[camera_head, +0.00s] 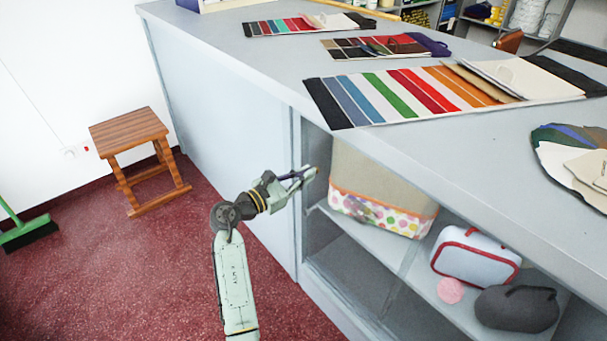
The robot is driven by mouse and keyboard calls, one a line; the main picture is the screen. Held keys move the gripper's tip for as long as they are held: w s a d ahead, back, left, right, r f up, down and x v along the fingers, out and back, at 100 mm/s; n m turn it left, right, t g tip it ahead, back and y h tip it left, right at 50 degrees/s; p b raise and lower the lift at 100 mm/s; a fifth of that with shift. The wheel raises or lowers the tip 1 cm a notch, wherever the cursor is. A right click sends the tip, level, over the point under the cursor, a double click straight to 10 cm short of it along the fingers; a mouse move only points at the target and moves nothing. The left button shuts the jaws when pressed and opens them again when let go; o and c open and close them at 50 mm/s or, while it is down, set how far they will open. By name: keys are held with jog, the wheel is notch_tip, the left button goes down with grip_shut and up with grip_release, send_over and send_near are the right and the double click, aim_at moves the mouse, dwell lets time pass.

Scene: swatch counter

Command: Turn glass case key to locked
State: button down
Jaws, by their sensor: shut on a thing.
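My arm reaches up from the lower middle of the view to the left end of the case under the counter (268,98). My gripper (302,178) is shut at the case front, just left of the polka-dot basket. It is shut on the key, of which only a small yellowish spot may show at the fingertips. The key's angle and the lock are too small and too covered to read. The glass of the case front shows only faintly, with a thin upright edge near the middle.
Inside the case are a polka-dot basket (380,213), a white case with red trim (474,257), a pink round thing (450,291) and a dark grey bag (517,308). Swatch cards (402,91) lie on the counter. A wooden stool (130,135) and green broom (25,232) stand left. Red floor around my arm is clear.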

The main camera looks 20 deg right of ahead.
jog(key=m+b, duration=0.1)
jog(key=m, duration=0.1)
jog(key=m+b, duration=0.1)
jog(key=m, duration=0.2)
jog(key=m+b, duration=0.1)
jog(key=m, duration=0.2)
jog(key=shift+s+f, duration=0.25)
jog(key=shift+f, duration=0.05)
jog(key=m+b, duration=0.2)
jog(key=m, duration=0.1)
jog(key=shift+s+f+m+b, duration=0.1)
jog(key=shift+f+m+b, duration=0.05)
jog(key=shift+m+b, duration=1.65)
jog(key=shift+m, duration=0.5)
jog(key=c, duration=1.8)
grip_release()
jog(key=shift+d, duration=0.1)
